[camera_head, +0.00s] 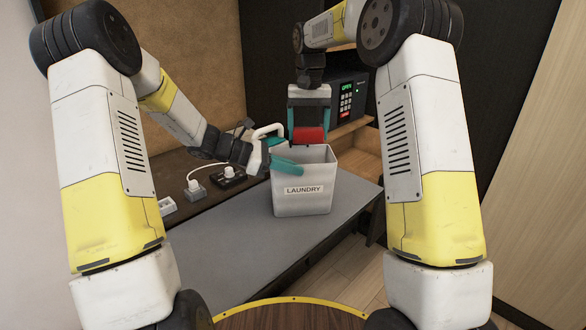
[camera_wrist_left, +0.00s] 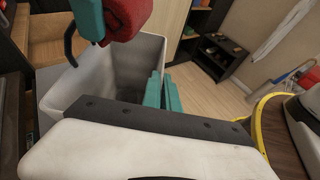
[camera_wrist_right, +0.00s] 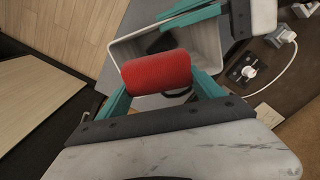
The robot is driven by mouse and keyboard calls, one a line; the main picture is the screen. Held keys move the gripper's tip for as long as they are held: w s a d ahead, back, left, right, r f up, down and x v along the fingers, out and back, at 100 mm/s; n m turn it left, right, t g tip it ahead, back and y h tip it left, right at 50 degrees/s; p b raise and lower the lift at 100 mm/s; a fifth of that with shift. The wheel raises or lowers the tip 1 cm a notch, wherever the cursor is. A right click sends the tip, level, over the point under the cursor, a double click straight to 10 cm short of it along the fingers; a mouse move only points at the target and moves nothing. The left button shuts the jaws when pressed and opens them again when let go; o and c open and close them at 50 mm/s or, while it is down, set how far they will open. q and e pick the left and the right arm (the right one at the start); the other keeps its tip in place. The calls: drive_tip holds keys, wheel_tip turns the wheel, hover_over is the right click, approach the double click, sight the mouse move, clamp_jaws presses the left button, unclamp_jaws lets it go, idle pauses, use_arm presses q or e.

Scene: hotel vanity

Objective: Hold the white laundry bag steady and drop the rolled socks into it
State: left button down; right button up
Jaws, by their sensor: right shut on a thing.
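The white laundry bag (camera_head: 302,200), box-shaped and labelled LAUNDRY, stands upright with its top open. The rolled socks (camera_head: 309,134) are a red roll above the bag's mouth. My right gripper (camera_head: 309,130) is shut on them; the roll sits between its teal fingers in the right wrist view (camera_wrist_right: 156,73). My left gripper (camera_head: 282,155) is at the bag's left rim. Its two teal fingers look close together in the left wrist view (camera_wrist_left: 164,92), beside the bag's wall (camera_wrist_left: 68,88). I cannot tell whether they grip the rim.
The bag stands on a grey bench top (camera_head: 250,243), clear in front. A white socket with a cord (camera_head: 194,188) and a small black unit (camera_head: 228,175) lie left of it. A dark safe with a keypad (camera_head: 347,98) is behind at right.

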drive_tip(key=o, duration=1.4)
wheel_tip(320, 180, up, 12)
drive_tip(key=shift+r, duration=0.1)
use_arm(q)
drive_tip(key=c, duration=1.6)
unclamp_jaws()
drive_tip(key=shift+o, duration=0.2)
drive_tip(key=shift+a, duration=0.1)
